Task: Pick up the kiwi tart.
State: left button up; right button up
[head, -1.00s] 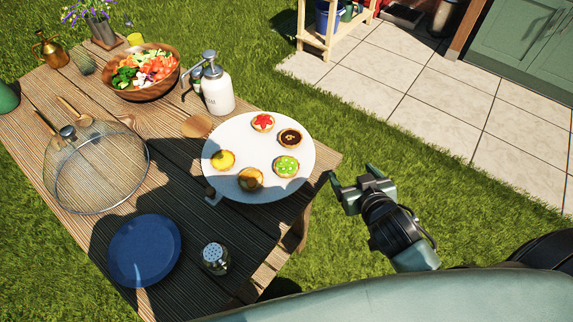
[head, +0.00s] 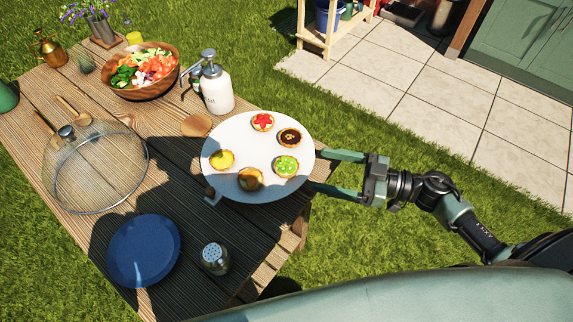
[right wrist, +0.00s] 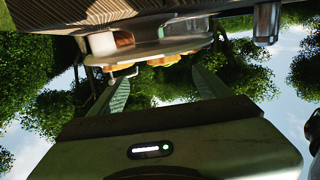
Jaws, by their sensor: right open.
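The kiwi tart (head: 286,166), with a green top, sits at the right side of a round white plate (head: 236,136) in the head view. My right gripper (head: 317,171) is open and empty at the plate's right edge. Its two fingers point left toward the kiwi tart, which is a little beyond the fingertips. In the right wrist view the open fingers (right wrist: 161,88) show below the plate's edge (right wrist: 150,50), with the picture upside down. Tart edges show there, but I cannot tell which is the kiwi one. My left gripper is out of view.
A red-topped tart (head: 262,121), a chocolate tart (head: 289,138), a yellow tart (head: 222,160) and a brown-topped one (head: 250,179) share the plate. A white pump bottle (head: 217,92) stands behind. A mesh dome (head: 95,170) and blue plate (head: 144,250) are left.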

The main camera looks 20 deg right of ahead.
aim_at(297, 167)
jog(key=x, duration=0.2)
jog(key=p+x, duration=0.1)
jog(key=x, duration=0.4)
jog(key=shift+s+a+f+p, duration=0.15)
jog(key=shift+a+f+p, duration=0.15)
jog(key=shift+a, duration=0.2)
jog(key=shift+c, duration=0.4)
jog(key=c, duration=1.4)
jog(key=shift+o, duration=0.2)
jog(key=shift+g, duration=0.3)
